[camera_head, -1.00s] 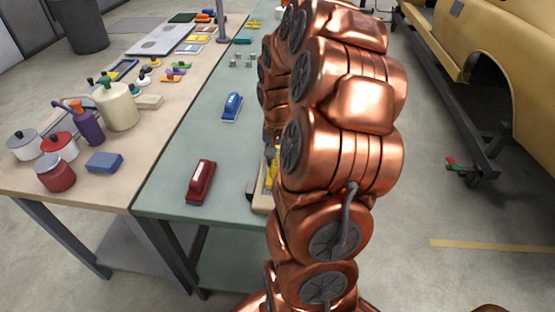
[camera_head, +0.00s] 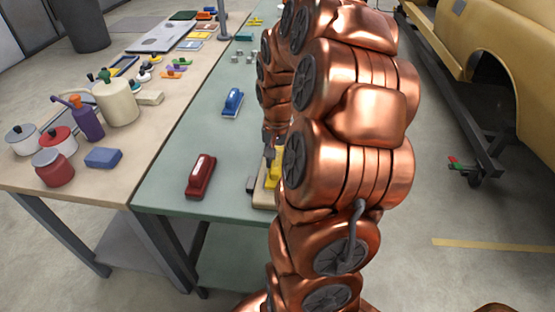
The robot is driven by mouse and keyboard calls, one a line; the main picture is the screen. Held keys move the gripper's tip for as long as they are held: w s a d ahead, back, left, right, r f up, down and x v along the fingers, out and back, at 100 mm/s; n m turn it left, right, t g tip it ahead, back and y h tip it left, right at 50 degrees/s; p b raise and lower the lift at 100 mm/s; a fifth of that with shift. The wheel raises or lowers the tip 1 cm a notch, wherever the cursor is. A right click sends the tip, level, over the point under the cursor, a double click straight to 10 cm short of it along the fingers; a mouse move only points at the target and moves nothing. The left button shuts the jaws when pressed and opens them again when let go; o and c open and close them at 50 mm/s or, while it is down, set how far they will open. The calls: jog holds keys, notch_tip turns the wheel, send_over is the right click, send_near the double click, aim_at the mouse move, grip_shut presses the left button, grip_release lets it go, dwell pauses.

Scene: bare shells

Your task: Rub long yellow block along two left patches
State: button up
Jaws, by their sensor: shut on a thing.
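My gripper (camera_head: 269,152) shows only in part at the left edge of my copper arm. It is shut on the long yellow block (camera_head: 273,174). The block is low over a tan board (camera_head: 261,196) on the green table, and most of it is hidden by my arm. I cannot tell whether the block touches the board. No patches can be made out, as my arm covers most of the board.
A red sanding block (camera_head: 201,176) and a blue one (camera_head: 232,102) lie on the green table (camera_head: 185,135). A small dark item (camera_head: 250,185) sits at the board's left edge. The wooden table (camera_head: 130,165) at left holds pots, bottles and a blue sponge (camera_head: 103,158).

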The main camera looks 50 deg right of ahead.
jog(key=shift+w+d, duration=0.75)
jog(key=shift+d, duration=0.35)
jog(key=shift+b, duration=0.35)
jog(key=shift+s+a+f+b, duration=0.1)
jog(key=shift+s+a+b, duration=0.35)
jog(key=shift+a, duration=0.2)
jog(key=shift+s+a+b, duration=0.4)
jog(key=shift+s+a, duration=0.05)
jog(key=shift+a, duration=0.15)
jog(key=shift+w+d+b, duration=0.15)
jog(key=shift+w+d, duration=0.35)
jog(key=shift+d, duration=0.15)
jog(key=shift+w+d+b, duration=0.15)
jog(key=shift+w+d, duration=0.3)
jog(key=shift+d, duration=0.2)
jog(key=shift+s+a+b, duration=0.45)
jog(key=shift+a, duration=0.15)
jog(key=shift+s+a+b, duration=0.35)
jog(key=shift+s+a, duration=0.15)
jog(key=shift+a, duration=0.25)
jog(key=shift+w+d, duration=0.1)
jog(key=shift+d, duration=0.05)
